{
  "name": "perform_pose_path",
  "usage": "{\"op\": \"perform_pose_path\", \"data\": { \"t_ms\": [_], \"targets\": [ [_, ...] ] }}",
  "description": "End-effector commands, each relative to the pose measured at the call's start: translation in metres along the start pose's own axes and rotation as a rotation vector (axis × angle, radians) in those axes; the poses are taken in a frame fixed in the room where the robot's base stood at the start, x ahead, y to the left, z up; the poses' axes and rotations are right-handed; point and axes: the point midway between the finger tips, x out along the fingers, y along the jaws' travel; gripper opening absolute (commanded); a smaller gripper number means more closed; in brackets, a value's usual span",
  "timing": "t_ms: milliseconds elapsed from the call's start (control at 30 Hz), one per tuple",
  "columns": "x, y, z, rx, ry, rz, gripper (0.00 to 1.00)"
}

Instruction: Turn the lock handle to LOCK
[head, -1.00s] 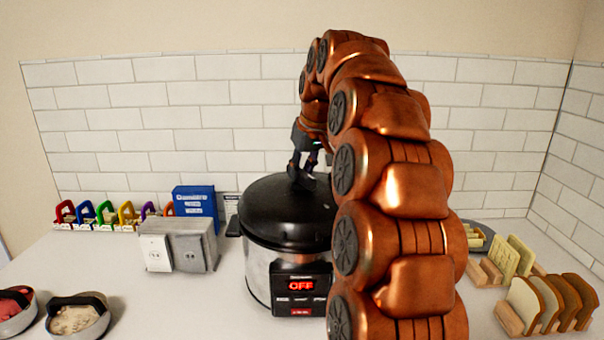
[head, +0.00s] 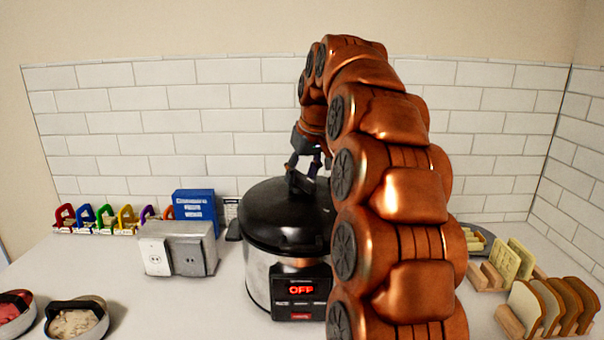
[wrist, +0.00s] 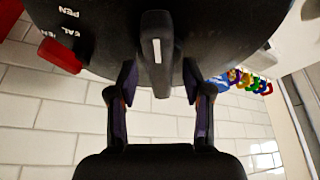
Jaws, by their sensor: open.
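The pressure cooker (head: 262,275) stands on the counter with its black lid (head: 270,212) on and its panel reading OFF. The black lock handle (wrist: 157,50), with a white line along it, sits on top of the lid. My gripper (wrist: 160,80) is open, with one finger to each side of the handle's near end. I cannot tell whether either finger touches it. My gripper also shows above the lid in the head view (head: 306,172), partly hidden by my arm. White lettering (wrist: 66,22), partly cut off, and a red tab (wrist: 60,56) show on the lid.
A grey outlet box (head: 178,248) and a blue box (head: 195,208) stand left of the cooker. Coloured padlock-like items (head: 105,218) line the back wall. Bowls (head: 75,320) are front left. Bread slices in a rack (head: 550,305) are at right. The tiled wall is behind.

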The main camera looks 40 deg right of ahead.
Motion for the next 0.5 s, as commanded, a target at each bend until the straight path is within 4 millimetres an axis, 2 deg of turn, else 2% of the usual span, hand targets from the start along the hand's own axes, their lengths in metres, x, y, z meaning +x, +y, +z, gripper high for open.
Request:
{"op": "perform_pose_path", "data": {
  "t_ms": [233, 500],
  "targets": [
    [-0.010, 0.000, -0.001, -0.001, 0.005, 0.001, 0.50],
    [-0.042, 0.000, -0.001, 0.000, 0.004, 0.001, 0.50]
  ]
}}
